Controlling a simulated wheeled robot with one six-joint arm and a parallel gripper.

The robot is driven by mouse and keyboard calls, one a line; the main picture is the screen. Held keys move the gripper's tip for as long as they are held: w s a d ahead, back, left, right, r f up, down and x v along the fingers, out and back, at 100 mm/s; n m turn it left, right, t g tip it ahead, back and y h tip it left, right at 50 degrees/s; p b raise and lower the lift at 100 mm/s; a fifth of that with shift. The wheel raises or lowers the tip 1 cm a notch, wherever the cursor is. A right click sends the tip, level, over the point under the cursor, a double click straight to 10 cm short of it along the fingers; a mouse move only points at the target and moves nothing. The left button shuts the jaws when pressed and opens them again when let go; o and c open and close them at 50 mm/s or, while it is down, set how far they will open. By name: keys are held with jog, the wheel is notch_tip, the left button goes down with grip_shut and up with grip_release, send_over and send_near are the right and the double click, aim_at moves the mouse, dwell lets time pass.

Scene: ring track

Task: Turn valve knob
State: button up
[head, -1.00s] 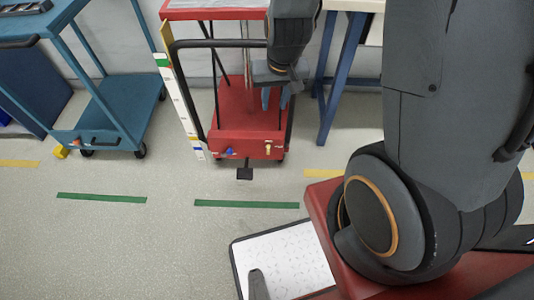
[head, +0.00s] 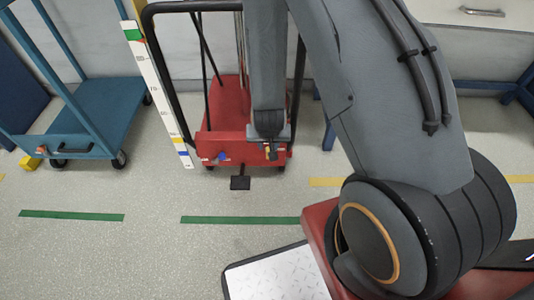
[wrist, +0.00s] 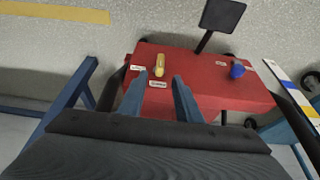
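A red cart (head: 235,145) stands ahead, and its front face carries two knobs. The yellow valve knob (wrist: 160,65) lies just beyond my fingertips in the wrist view, with small white labels beside it. It also shows in the head view (head: 271,154), partly behind my gripper. A blue knob (wrist: 237,69) is to its right in the wrist view and to its left in the head view (head: 222,157). My gripper (wrist: 160,78) is open and empty, its two blue-grey fingers pointing at the yellow knob, one to each side. I cannot tell the remaining depth gap.
A black pedal (head: 240,183) sticks out low at the cart's front. A white measuring strip (head: 160,95) stands at the cart's left. A blue cart (head: 85,115) is farther left. Green floor tape (head: 240,220) crosses the clear floor in front.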

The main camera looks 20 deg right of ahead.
aim_at(268, 151)
jog(key=b+x, duration=0.2)
jog(key=x, duration=0.5)
jog(key=shift+f, duration=0.15)
jog(key=shift+w, duration=0.1)
